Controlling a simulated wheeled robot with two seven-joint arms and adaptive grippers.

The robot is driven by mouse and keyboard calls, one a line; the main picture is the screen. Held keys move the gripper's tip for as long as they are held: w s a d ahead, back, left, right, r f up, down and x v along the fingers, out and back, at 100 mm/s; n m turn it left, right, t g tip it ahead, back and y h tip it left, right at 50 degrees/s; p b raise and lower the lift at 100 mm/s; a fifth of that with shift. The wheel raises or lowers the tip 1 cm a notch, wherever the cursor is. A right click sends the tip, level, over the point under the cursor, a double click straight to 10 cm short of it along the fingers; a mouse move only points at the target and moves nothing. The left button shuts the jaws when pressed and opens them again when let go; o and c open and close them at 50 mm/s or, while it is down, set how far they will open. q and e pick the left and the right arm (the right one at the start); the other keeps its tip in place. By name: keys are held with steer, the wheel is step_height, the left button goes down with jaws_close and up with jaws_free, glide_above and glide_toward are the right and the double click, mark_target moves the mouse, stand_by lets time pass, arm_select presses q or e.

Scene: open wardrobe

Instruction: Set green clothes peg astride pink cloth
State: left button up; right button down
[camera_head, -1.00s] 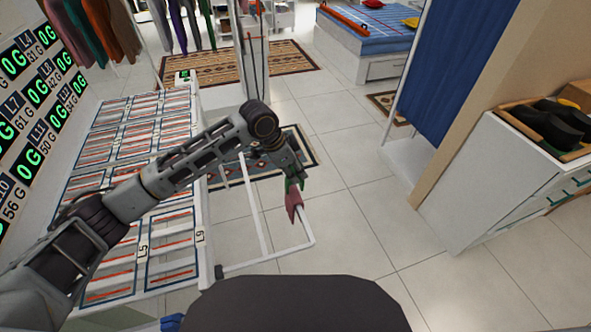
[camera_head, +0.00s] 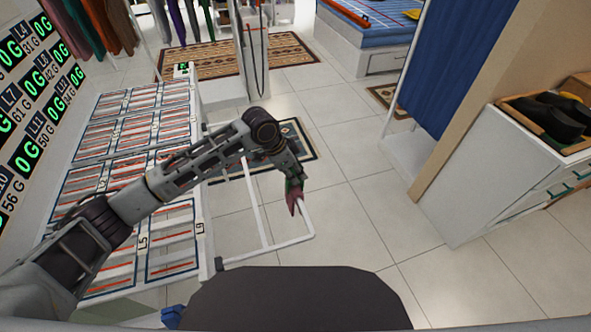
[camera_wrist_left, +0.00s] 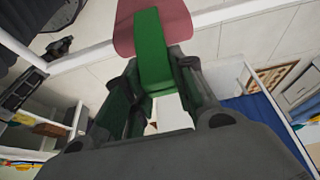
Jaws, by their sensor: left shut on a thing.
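The green clothes peg (camera_wrist_left: 152,48) is held between the fingers of my left gripper (camera_wrist_left: 152,90), which is shut on it. The pink cloth (camera_head: 293,202) hangs over the end of a white rail frame, and it also shows at the top of the left wrist view (camera_wrist_left: 180,18). In that view the peg's far end overlaps the cloth. In the head view my left gripper (camera_head: 292,182) is right above the cloth's upper edge. I cannot tell whether the peg's legs straddle the cloth. My right gripper is not in view.
The white rail frame (camera_head: 290,243) juts out beside a rack of marked trays (camera_head: 165,240) at left. A blue curtain (camera_head: 440,70) and a white cabinet (camera_head: 475,185) stand at right. The tiled floor (camera_head: 355,215) between is clear.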

arm_select(q)
steer(key=shift+f, duration=0.1)
stand_by(0.3)
steer(key=o, duration=0.9)
steer(key=shift+v, duration=6)
